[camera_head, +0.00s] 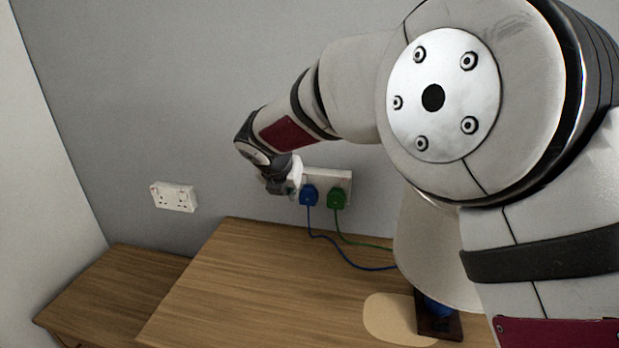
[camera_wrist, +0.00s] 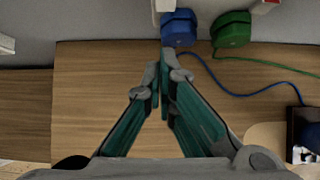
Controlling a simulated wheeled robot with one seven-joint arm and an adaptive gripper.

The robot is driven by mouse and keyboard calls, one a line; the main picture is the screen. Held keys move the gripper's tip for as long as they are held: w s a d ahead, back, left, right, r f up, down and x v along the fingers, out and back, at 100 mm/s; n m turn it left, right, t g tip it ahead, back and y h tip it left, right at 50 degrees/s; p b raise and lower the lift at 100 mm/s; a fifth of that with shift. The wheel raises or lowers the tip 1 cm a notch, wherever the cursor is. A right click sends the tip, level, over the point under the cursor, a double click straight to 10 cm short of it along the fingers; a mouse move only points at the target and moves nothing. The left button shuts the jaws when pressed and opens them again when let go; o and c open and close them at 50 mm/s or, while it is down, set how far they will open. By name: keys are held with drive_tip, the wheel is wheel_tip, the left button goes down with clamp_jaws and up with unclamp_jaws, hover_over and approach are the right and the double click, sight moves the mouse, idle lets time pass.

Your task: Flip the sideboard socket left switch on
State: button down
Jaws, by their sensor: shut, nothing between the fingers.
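A white double socket (camera_head: 325,180) is on the grey wall above the sideboard (camera_head: 260,275). A blue plug (camera_head: 308,196) and a green plug (camera_head: 337,198) are in it. My gripper (camera_head: 278,188) is at the socket's left end and hides that part, so the left switch's position cannot be seen. In the wrist view, my gripper (camera_wrist: 163,68) is shut and empty, its tips just below the blue plug (camera_wrist: 179,28). The green plug (camera_wrist: 231,29) is to the right. Whether the tips touch the socket cannot be told.
Another white double socket (camera_head: 175,197), with no plugs, is on the wall to the left. Blue and green cords run right across the sideboard. A lamp (camera_head: 425,245) on a dark base (camera_head: 438,328) and a beige mat (camera_head: 392,318) are at the right. The sideboard's left top is clear.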

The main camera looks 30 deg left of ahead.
sight(300, 192)
drive_tip(key=w, duration=0.1)
drive_tip(key=w+f, duration=0.1)
drive_tip(key=w, duration=0.1)
drive_tip(key=w+a+f, duration=0.1)
drive_tip(key=w, duration=0.1)
drive_tip(key=shift+a, duration=0.1)
drive_tip(key=shift+w, duration=0.1)
drive_tip(key=shift+w+f, duration=0.2)
drive_tip(key=shift+w, duration=0.05)
drive_tip(key=shift+r, duration=0.1)
